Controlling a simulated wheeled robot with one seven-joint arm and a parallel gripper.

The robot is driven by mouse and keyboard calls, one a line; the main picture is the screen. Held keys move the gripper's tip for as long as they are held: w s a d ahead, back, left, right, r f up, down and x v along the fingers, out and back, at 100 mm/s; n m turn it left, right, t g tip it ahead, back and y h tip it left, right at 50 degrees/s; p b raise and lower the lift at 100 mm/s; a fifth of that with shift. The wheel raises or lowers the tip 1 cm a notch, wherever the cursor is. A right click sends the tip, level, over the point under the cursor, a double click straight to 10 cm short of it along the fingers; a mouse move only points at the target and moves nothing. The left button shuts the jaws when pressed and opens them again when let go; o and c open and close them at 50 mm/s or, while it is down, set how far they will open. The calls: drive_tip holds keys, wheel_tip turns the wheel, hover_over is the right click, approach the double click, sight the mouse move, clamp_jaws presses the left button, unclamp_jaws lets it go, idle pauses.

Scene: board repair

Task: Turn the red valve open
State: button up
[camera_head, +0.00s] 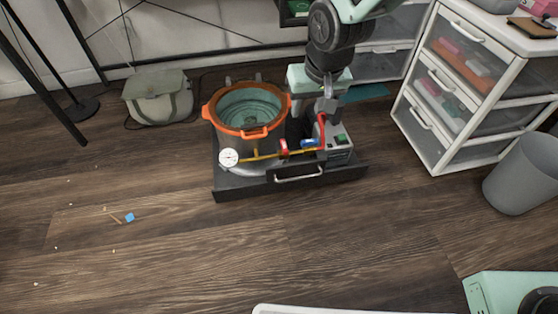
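A small red valve (283,147) sits on the yellow pipe (262,154) in front of the pot. A blue valve (308,143) is on the same pipe, just right of it. A round white gauge (229,157) is at the pipe's left end. My gripper (325,112) hangs above and right of the red valve, apart from it, near a curved red part (321,128). Its fingers are small and dark here, so I cannot tell whether they are open or whether they touch that red part.
An orange-rimmed pot (244,132) stands on a dark base (234,188) with a front handle. A grey box (338,144) is at the right. White drawers (430,150), a grey bin (522,176) and a bag (158,98) stand around. The floor in front is mostly clear.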

drive_tip(key=t+b, duration=0.2)
drive_tip(key=b, duration=0.3)
approach(284, 145)
drive_tip(key=shift+h, duration=0.3)
drive_tip(key=b+x, duration=0.8)
drive_tip(key=b, duration=0.1)
drive_tip(key=shift+w+a+f, duration=0.2)
drive_tip(key=shift+a+f, duration=0.05)
drive_tip(key=shift+f, duration=0.05)
drive_tip(key=shift+c, duration=0.4)
drive_tip(key=shift+r, duration=0.1)
clamp_jaws()
